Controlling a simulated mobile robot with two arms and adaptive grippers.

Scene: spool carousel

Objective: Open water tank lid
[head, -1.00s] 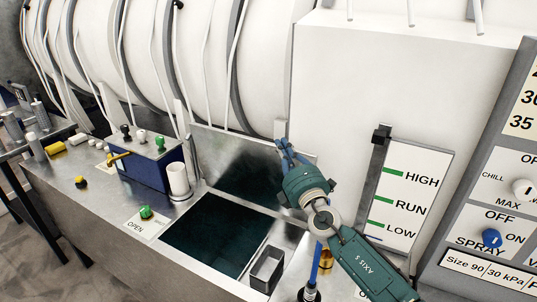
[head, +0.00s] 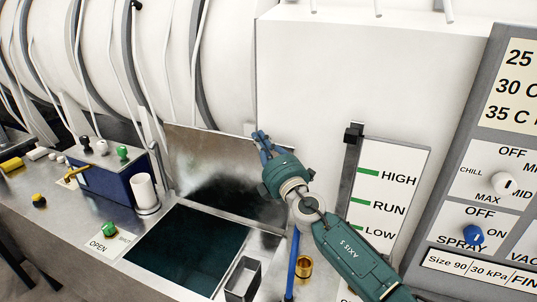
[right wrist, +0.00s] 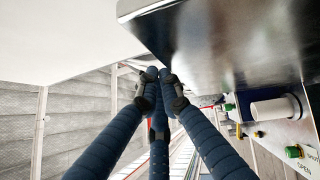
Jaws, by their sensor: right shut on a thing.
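The water tank lid (head: 205,160) is a shiny metal plate, raised and standing steeply at the back of the tank opening. The tank (head: 185,250) below it shows dark green water. My right gripper (head: 261,138) is at the lid's upper right edge, its dark blue fingers shut on it. In the right wrist view the fingers (right wrist: 158,75) are close together by the edge of the lid (right wrist: 225,40); the exact contact is hard to see. My left gripper is not in view.
A blue box with knobs (head: 110,172), a white cup (head: 144,190) and a green OPEN button (head: 109,229) are left of the tank. An empty square metal holder (head: 242,278) stands at its front right. A level gauge (head: 385,200) and control panel (head: 490,190) are at right.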

